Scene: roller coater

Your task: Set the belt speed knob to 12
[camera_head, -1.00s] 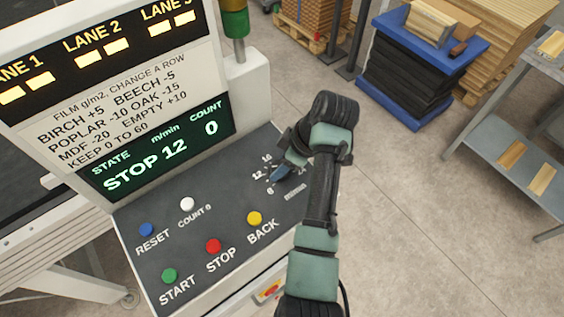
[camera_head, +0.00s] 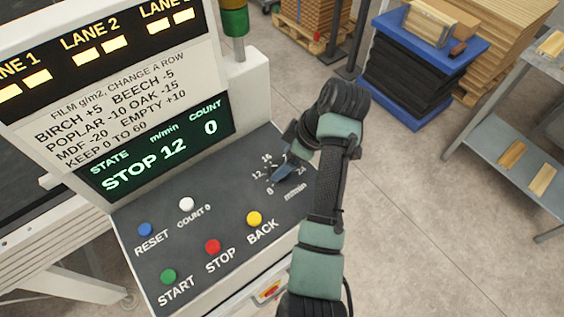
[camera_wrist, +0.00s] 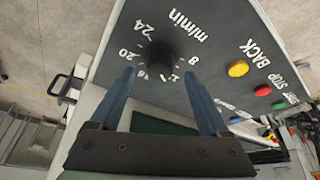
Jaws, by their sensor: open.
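The belt speed knob (camera_wrist: 160,56) is a round black knob on the dark panel, ringed by white numbers and m/min lettering, in the wrist view. Its pointer is too dark to read. In the head view the dial numbers (camera_head: 266,158) show beside my gripper, which hides most of the knob. My gripper (camera_wrist: 165,85) is open, its two blue fingers spread on either side of the knob and apart from it in the picture. In the head view my gripper (camera_head: 280,173) is over the dial. The display (camera_head: 155,160) reads STOP, 12 m/min, count 0.
On the same panel are a yellow BACK button (camera_head: 254,218), a red STOP button (camera_head: 212,247), a green START button (camera_head: 168,276), a blue RESET button (camera_head: 144,229) and a white COUNT 0 button (camera_head: 186,204). The upright display housing stands behind the panel.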

